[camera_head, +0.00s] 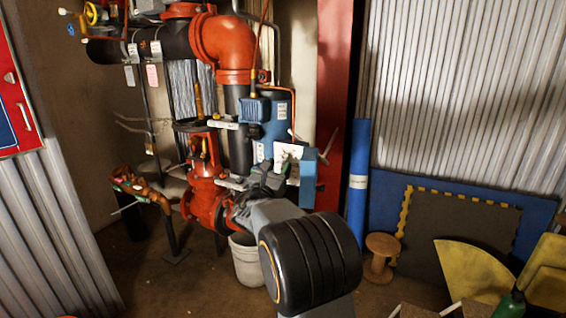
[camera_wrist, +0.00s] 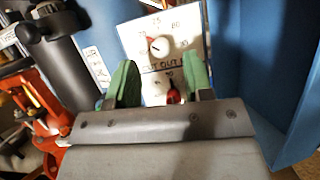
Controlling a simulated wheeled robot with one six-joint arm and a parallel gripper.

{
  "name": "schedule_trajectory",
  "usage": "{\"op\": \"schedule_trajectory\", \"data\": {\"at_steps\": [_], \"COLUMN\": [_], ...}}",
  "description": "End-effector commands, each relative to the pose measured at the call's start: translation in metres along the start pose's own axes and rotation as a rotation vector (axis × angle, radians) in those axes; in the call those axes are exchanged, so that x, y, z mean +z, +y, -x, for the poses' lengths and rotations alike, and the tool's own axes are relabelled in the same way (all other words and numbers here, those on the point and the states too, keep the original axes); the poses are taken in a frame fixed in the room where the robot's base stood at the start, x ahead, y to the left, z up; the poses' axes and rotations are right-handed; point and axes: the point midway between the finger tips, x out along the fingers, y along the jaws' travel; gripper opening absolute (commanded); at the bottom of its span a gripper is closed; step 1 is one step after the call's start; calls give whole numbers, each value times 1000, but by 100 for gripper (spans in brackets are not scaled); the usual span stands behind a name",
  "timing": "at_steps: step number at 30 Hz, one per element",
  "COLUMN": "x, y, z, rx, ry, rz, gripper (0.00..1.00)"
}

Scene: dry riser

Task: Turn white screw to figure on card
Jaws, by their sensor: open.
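The white screw (camera_wrist: 160,47) sits in the middle of a white dial plate on the blue box. A small red mark shows at its left, and a dark line on it. A plate below reads like "CUT OUT" and bears a red screw (camera_wrist: 173,96). My gripper (camera_wrist: 160,66) is open and empty, its two green fingers spread either side of the lower plate, below the white screw. In the head view my gripper (camera_head: 284,166) is in front of the white plate (camera_head: 288,151). I cannot make out a separate card with a target figure.
The blue box (camera_head: 308,178) has a side wall close at the right of my gripper. Red pipework and valves (camera_head: 207,190) stand at the left. A white bucket (camera_head: 246,262) and a wooden spool (camera_head: 381,257) are on the floor.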

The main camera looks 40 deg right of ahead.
Motion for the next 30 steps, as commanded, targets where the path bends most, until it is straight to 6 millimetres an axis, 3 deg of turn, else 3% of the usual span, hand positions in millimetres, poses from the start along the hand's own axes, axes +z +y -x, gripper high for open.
{"op": "schedule_trajectory", "data": {"at_steps": [9,21,30], "x": [0,0,0], "y": [-1,0,0], "z": [-33,-38,-38], "rx": [-2,0,0], "ry": [-1,0,0], "rz": [0,0,-1], "gripper": [47,47,19]}}
